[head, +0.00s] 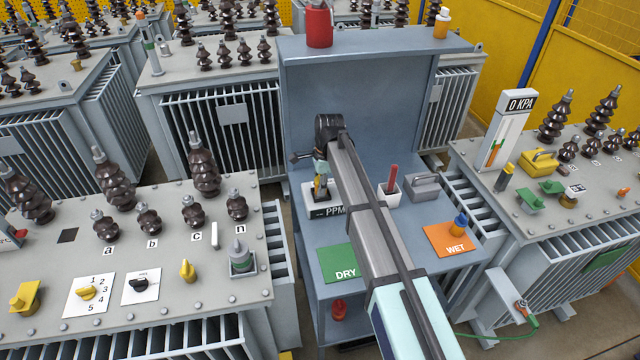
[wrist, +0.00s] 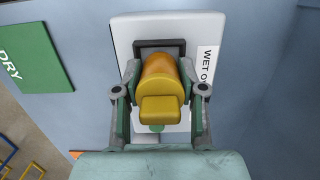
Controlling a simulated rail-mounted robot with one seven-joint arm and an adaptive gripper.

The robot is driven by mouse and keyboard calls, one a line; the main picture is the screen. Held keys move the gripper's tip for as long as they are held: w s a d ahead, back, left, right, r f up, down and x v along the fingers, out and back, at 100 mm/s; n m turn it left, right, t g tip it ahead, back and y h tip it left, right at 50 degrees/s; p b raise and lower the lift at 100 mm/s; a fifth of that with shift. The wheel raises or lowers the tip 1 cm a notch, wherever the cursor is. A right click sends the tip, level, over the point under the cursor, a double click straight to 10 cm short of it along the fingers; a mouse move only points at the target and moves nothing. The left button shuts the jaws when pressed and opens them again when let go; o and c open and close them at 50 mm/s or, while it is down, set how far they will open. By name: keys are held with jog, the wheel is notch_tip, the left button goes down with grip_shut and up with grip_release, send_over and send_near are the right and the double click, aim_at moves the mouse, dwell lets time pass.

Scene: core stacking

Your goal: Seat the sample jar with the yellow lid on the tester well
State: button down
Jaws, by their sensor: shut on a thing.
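My gripper (head: 320,170) is shut on the sample jar with the yellow lid (wrist: 160,107). In the wrist view, the jar's amber body (wrist: 158,68) sits between the two fingers. In the head view, a little of the yellow jar (head: 318,186) shows below the gripper. The tester (head: 310,201), a pale block with a PPM display, lies directly beneath; the wrist view also shows its pale top (wrist: 124,35). A dark square frame (wrist: 160,43) on it, probably the well's rim, is partly covered by the jar. I cannot tell whether the jar touches the well.
On the bench, a green DRY mat (head: 338,262) lies in front of the tester. An orange WET mat (head: 440,243) bears a blue-lidded jar (head: 460,224).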

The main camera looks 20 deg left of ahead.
jog(key=shift+f, duration=0.6)
jog(key=c, duration=0.6)
grip_release()
jog(key=r, duration=0.4)
jog(key=d+r, duration=0.1)
jog(key=r, duration=0.7)
jog(key=shift+w+d, duration=0.15)
jog(key=shift+w, duration=0.2)
